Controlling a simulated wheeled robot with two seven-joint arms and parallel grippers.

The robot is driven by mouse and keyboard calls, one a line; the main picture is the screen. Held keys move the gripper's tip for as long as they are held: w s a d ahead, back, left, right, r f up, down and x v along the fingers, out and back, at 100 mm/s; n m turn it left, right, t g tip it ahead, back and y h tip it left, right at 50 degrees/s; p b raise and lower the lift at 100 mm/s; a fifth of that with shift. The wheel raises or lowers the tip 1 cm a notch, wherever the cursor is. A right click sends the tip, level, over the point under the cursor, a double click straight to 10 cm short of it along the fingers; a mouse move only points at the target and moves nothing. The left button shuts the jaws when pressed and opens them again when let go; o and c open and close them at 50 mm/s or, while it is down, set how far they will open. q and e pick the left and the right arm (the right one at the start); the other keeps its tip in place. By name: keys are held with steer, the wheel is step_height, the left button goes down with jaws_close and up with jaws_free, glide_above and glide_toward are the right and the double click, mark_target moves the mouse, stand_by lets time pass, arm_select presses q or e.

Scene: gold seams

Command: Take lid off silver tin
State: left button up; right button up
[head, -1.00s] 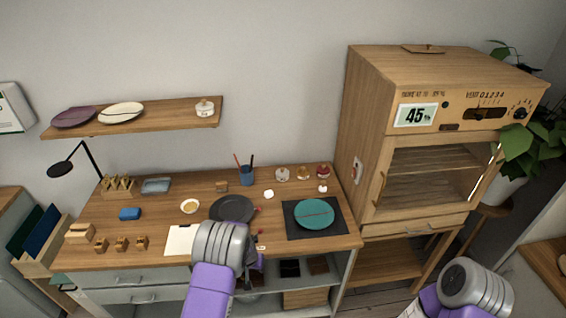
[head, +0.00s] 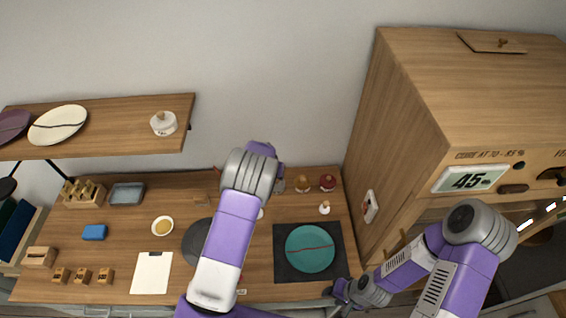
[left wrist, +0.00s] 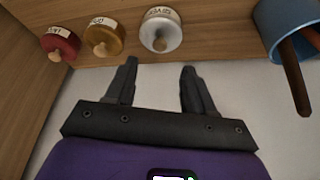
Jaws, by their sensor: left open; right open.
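The silver tin (left wrist: 161,29) shows in the left wrist view with its lid on and a wooden knob (left wrist: 160,45) on the lid. It stands just beyond the fingertips of my left gripper (left wrist: 158,66). This gripper is open and empty, its two fingers pointing at the tin without visibly touching it. In the head view my left arm mostly covers the silver tin and its gripper. My right gripper (head: 340,291) is open and small in the head view, at the front right of the desk near the dark mat.
The gold tin (left wrist: 103,38) and red tin (left wrist: 60,43) stand beside the silver one. A blue cup (left wrist: 285,28) with sticks stands on its other side. A teal plate (head: 310,248) lies on the dark mat. The wooden cabinet (head: 390,150) blocks the right; a shelf (head: 105,130) hangs left.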

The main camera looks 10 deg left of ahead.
mark_target(277, 180)
arm_select(q)
steer(key=shift+w+f, duration=0.35)
steer(key=shift+w, duration=0.15)
step_height(277, 180, down, 2)
steer(key=shift+p, duration=0.3)
steer(key=shift+p+x, duration=0.4)
steer(key=shift+x, duration=1.85)
steer(key=shift+s, duration=0.1)
arm_select(e)
steer(key=shift+w+r, duration=0.15)
steer(key=shift+r, duration=0.6)
arm_select(q)
steer(key=shift+c, duration=0.4)
jaws_close()
